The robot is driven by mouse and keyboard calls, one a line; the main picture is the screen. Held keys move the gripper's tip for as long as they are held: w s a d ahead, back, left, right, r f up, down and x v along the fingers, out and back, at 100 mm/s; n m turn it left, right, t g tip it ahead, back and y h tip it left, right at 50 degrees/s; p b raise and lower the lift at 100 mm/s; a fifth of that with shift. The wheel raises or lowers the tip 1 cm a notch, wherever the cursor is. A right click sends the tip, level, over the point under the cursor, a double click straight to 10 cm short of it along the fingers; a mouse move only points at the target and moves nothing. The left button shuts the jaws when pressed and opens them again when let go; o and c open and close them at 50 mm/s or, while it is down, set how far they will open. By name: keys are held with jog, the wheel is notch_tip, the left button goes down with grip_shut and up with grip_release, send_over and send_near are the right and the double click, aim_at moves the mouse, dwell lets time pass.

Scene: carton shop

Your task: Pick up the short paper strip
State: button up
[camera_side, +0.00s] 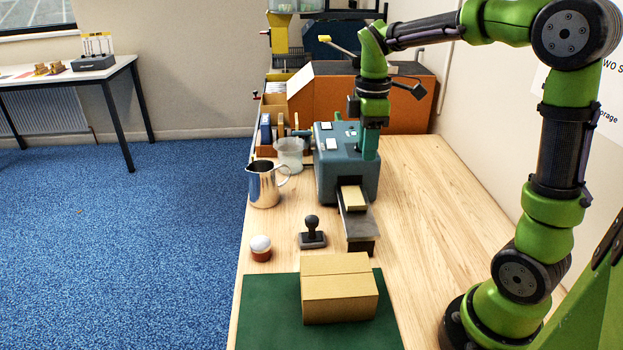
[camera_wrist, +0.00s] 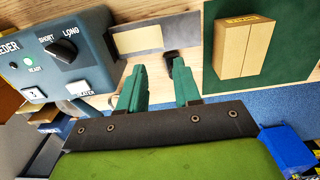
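The short tan paper strip (camera_side: 355,197) lies on the grey outlet plate (camera_side: 358,226) at the front of the teal tape feeder (camera_side: 343,168). In the wrist view the strip (camera_wrist: 138,39) lies flat, its left end near the feeder (camera_wrist: 50,55). My gripper (camera_side: 370,156) is above and behind the strip in the side view, by the feeder's right side. In the wrist view my gripper (camera_wrist: 154,70) is open, with a clear gap between its green fingers and nothing in it. The feeder's panel shows a green READY light and a SHORT/LONG knob.
A closed tan carton (camera_side: 340,290) sits on a green mat (camera_side: 270,310). A black hand stamp (camera_side: 312,235), a steel jug (camera_side: 264,185), a white-topped round pot (camera_side: 261,248) and a clear container (camera_side: 289,153) stand left of the feeder. The bench (camera_side: 440,200) is clear to the right.

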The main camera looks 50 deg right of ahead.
aim_at(362, 212)
jog(key=f, duration=1.4)
jog(key=shift+s+f, duration=0.2)
jog(key=shift+f, duration=0.05)
jog(key=shift+c, duration=0.5)
grip_shut()
